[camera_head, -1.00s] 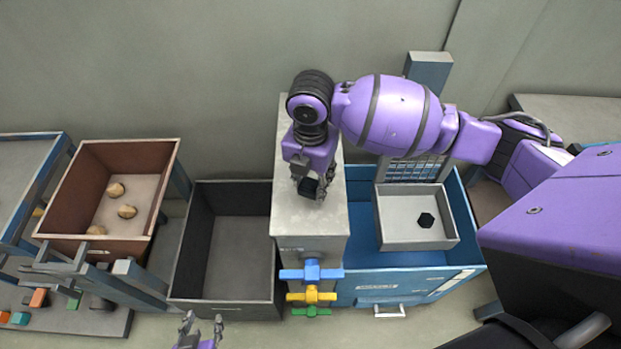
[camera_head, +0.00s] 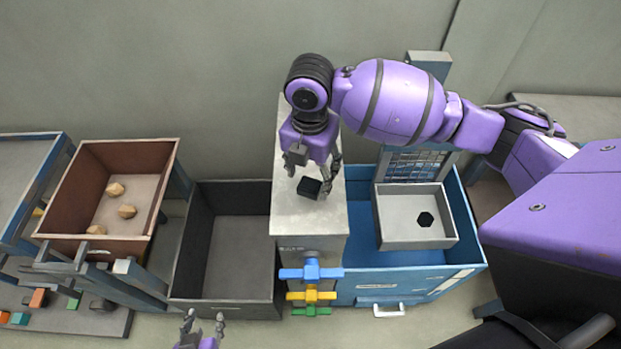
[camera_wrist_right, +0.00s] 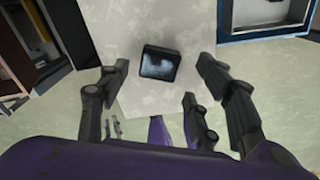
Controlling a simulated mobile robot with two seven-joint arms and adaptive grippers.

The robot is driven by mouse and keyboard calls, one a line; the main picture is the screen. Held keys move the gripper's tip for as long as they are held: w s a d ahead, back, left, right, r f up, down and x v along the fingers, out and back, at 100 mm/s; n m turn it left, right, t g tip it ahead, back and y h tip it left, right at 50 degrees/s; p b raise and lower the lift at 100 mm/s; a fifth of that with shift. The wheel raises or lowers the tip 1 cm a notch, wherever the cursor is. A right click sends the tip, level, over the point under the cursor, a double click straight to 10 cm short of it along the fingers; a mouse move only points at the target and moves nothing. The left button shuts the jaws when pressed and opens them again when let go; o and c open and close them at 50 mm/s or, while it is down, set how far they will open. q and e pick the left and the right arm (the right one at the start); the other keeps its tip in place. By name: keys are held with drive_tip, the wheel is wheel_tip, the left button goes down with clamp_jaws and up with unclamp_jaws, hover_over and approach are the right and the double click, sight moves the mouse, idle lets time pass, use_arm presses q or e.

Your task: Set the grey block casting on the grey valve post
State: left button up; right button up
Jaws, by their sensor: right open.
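The grey block casting (camera_head: 310,187), a dark squarish block, rests on the flat top of the grey valve post (camera_head: 300,222). The post has blue, yellow and green valve handles on its front. My right gripper (camera_head: 314,174) is open just above the block, its fingers spread and apart from it. In the right wrist view the block (camera_wrist_right: 159,62) sits on the pale post top (camera_wrist_right: 190,25), beyond and between the open fingertips (camera_wrist_right: 158,85). My left gripper (camera_head: 204,324) is open and empty at the bottom edge of the head view.
An empty dark bin (camera_head: 185,270) stands left of the post. A brown bin (camera_head: 60,212) with several tan lumps is further left. Right of the post, a blue container (camera_head: 465,225) holds a grey tray (camera_head: 390,237) with a black hexagonal piece (camera_head: 425,219).

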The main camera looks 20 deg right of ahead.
sight(310, 185)
wheel_tip(310, 185, up, 10)
drive_tip(key=shift+f, duration=0.25)
drive_tip(key=shift+f, duration=0.1)
idle(0.4)
